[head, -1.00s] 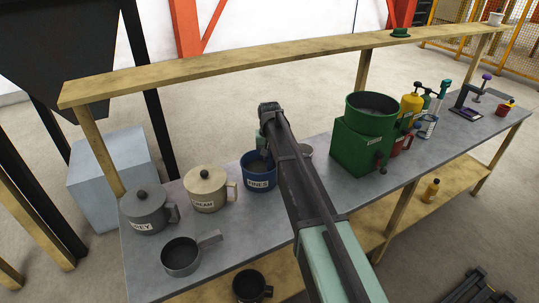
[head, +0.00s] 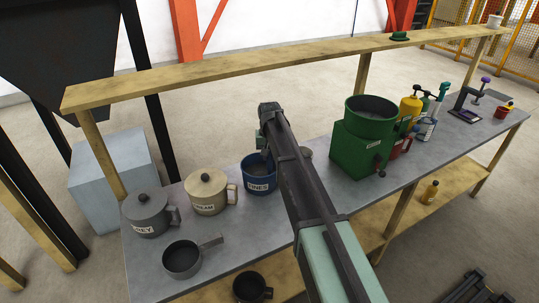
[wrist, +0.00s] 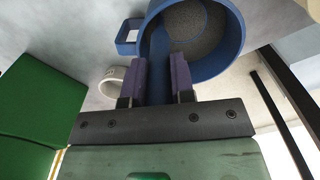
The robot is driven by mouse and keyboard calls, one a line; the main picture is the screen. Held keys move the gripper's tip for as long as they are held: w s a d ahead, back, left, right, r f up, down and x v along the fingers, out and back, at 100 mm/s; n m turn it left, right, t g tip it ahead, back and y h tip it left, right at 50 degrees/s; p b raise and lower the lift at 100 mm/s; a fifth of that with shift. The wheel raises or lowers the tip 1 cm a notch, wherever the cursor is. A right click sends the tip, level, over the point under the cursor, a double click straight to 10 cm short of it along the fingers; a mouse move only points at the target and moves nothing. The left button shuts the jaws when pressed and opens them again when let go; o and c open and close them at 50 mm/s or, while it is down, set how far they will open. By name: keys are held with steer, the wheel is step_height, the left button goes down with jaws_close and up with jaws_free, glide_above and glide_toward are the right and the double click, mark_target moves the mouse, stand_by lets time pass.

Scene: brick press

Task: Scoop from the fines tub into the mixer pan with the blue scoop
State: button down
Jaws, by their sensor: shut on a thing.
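The blue fines tub (head: 258,188), labelled FINES, stands on the grey bench left of my arm. In the wrist view the tub (wrist: 231,60) is open, with grey grainy fines (wrist: 195,30) inside. My gripper (wrist: 166,68) is at the tub's rim, its purple fingers shut on the blue scoop (wrist: 158,48). In the head view my forearm hides the fingers and the scoop. The round green mixer pan (head: 369,125) sits on its green base to the right, with dark contents.
A cream lidded pot (head: 207,194), a grey lidded pot (head: 146,216) and a grey pan (head: 182,260) stand left of the tub. A small pale cup (wrist: 112,82) is close by the tub. A wooden shelf (head: 230,68) runs behind. Bottles (head: 410,108) stand right of the mixer.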

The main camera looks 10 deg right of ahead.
steer(key=shift+r+p, duration=6.05)
steer(key=shift+r, duration=0.3)
step_height(320, 180, up, 6)
steer(key=p, duration=0.6)
